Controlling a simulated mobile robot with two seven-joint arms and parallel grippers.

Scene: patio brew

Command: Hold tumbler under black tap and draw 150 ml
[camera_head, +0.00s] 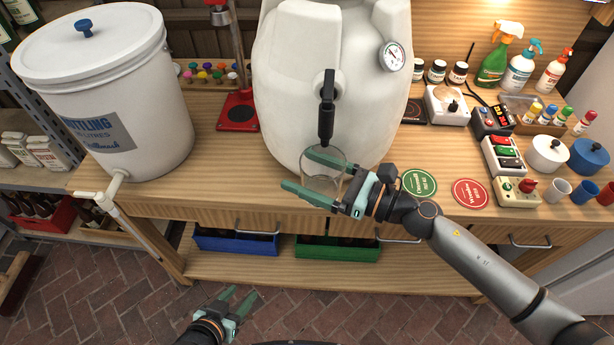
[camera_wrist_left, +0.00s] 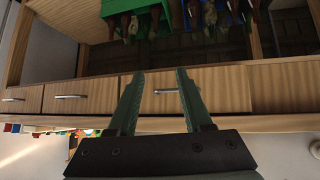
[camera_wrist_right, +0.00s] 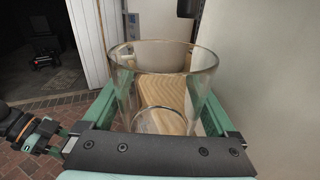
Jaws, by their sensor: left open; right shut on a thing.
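My right gripper (camera_head: 326,179) is shut on a clear glass tumbler (camera_head: 323,184). It holds the tumbler by its sides at the front edge of the bench, just below the black tap (camera_head: 326,107) on the big white fermenter (camera_head: 300,70). In the right wrist view the tumbler (camera_wrist_right: 160,75) stands between the two fingers and looks empty. Part of the black tap (camera_wrist_right: 189,8) shows at the top there. Whether the tap's outlet is right over the tumbler's mouth is hard to tell. My left gripper (camera_head: 238,302) is open and empty, low in front of the bench, also in the left wrist view (camera_wrist_left: 155,85).
A white bottling bucket (camera_head: 150,110) with its own white tap stands left. A red stand (camera_head: 238,112) is beside the fermenter. Green (camera_head: 419,184) and red (camera_head: 469,193) round mats lie right of my right gripper. Drawers and a lower shelf with crates are below.

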